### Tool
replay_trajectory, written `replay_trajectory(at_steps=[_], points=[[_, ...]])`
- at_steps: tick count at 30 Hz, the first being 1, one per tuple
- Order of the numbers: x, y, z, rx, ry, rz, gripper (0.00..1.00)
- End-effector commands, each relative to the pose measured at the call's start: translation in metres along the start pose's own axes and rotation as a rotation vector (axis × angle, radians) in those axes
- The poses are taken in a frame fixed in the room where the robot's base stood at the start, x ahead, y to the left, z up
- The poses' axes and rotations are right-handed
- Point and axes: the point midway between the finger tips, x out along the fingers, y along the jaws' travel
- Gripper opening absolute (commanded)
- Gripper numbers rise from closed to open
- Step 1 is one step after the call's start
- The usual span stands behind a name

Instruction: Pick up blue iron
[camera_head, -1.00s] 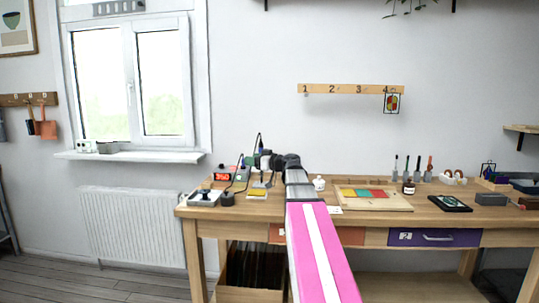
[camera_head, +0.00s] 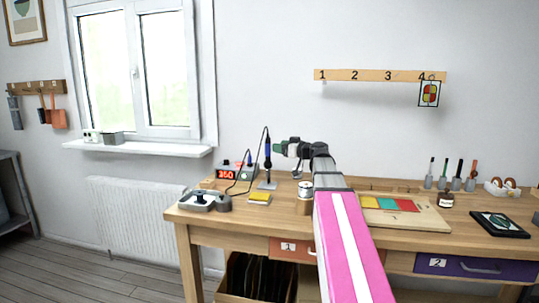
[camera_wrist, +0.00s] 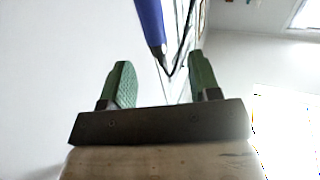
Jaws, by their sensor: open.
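The blue iron (camera_head: 267,152) stands upright in its stand (camera_head: 268,184) near the left end of the workbench, with a black cord rising from its top. My gripper (camera_head: 280,148) is just right of it in the head view, at about the height of its handle. In the wrist view, my gripper (camera_wrist: 161,58) is open, with its two green fingers apart. The iron's blue handle (camera_wrist: 150,22) shows beyond and between the fingertips, nearer the left finger. Nothing is held. I cannot tell the exact distance between fingertips and handle.
A yellow sponge tray (camera_head: 260,198) lies in front of the stand. A jar (camera_head: 305,190) is near my arm.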

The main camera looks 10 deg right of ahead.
Motion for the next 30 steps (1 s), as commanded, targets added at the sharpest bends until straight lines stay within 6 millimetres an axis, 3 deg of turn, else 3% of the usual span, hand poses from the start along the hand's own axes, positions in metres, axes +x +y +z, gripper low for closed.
replay_trajectory(at_steps=[6, 14, 22, 30], points=[[0.034, 0.001, 0.0, 0.0, 0.0, -0.002, 0.56], [0.051, 0.003, 0.0, 0.0, 0.0, 0.0, 0.56], [0.087, 0.007, 0.0, 0.0, 0.0, -0.001, 0.56], [0.091, 0.005, 0.001, 0.0, 0.0, 0.001, 0.56]])
